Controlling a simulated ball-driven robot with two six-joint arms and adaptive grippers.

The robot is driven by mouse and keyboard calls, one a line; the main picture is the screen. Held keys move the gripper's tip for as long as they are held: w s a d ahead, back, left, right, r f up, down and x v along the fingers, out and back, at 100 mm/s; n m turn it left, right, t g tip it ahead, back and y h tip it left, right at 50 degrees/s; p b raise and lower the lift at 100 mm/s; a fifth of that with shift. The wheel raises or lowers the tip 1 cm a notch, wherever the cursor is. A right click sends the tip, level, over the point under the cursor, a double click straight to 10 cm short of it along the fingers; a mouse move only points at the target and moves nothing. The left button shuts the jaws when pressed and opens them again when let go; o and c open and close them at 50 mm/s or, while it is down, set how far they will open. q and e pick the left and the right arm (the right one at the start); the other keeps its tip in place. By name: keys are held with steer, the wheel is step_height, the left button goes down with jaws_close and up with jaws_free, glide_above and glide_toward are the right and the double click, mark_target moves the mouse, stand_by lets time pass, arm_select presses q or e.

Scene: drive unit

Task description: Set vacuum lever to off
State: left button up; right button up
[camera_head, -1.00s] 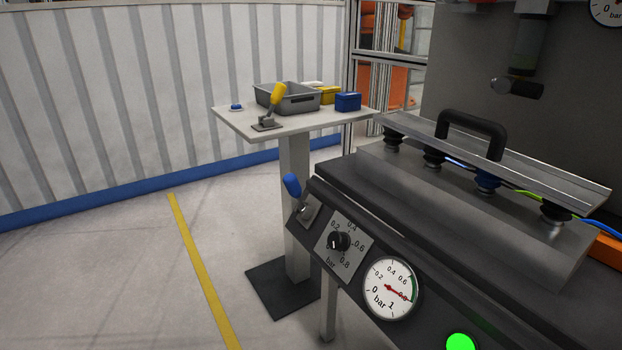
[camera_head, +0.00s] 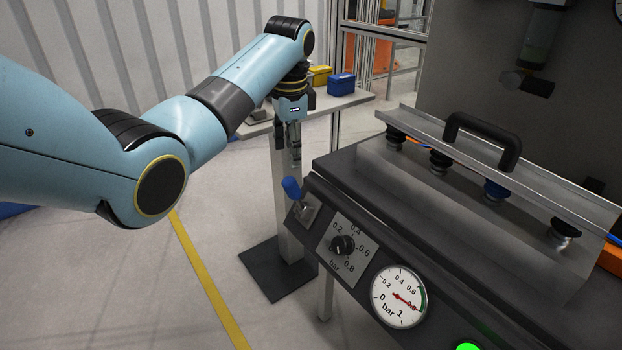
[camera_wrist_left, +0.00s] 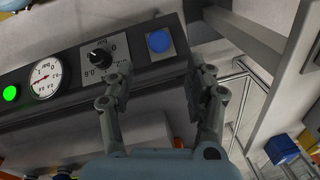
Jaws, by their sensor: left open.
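The vacuum lever (camera_head: 291,187) has a blue handle and sits on a small metal plate at the left end of the dark control panel. Its handle tilts up and to the left. In the left wrist view the blue handle end (camera_wrist_left: 159,41) shows nearly head-on, ahead of and between the finger directions. My left gripper (camera_head: 295,160) hangs pointing down, just above the lever in the picture. In the wrist view its fingers (camera_wrist_left: 162,82) are spread apart with nothing between them, and no contact with the lever shows. My right gripper is out of view.
Beside the lever are a black pressure knob (camera_head: 342,245), a round gauge (camera_head: 398,296) and a green lamp (camera_head: 467,347). A suction bar with a black handle (camera_head: 483,133) lies over the machine. A side table (camera_head: 345,102) with a blue box (camera_head: 341,84) stands behind.

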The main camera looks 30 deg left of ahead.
mark_target(290, 179)
arm_select(q)
steer(key=f, duration=0.3)
steer(key=f+b, duration=0.1)
steer(key=f, duration=0.2)
steer(key=f+b, duration=0.1)
steer(key=f, duration=0.2)
steer(key=shift+w+a+f, duration=0.2)
steer(key=shift+a, duration=0.2)
steer(key=shift+f, duration=0.55)
steer(key=shift+a, duration=0.1)
steer(key=c, duration=0.8)
jaws_close()
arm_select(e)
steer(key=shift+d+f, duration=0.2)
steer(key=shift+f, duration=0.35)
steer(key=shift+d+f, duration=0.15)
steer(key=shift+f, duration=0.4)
